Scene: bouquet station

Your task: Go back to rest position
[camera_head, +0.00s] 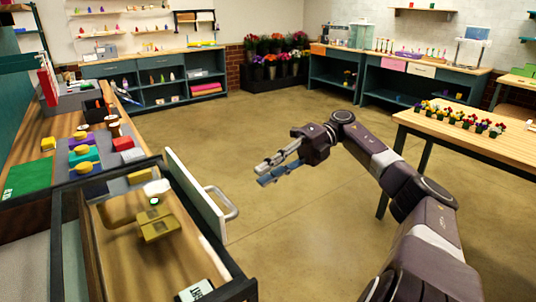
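My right gripper (262,175) is held out over the open floor near the middle of the view, with its arm coming in from the lower right. Its two fingers, one grey and one blue, point left and stand a little apart with nothing between them. It touches nothing. My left gripper is out of view.
An open drawer (196,194) with a metal handle juts out at the lower left, holding a yellow-brown object (158,226). The left counter carries colored blocks. A wooden table (464,143) with several small potted flowers stands at the right. The floor (280,108) between is clear.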

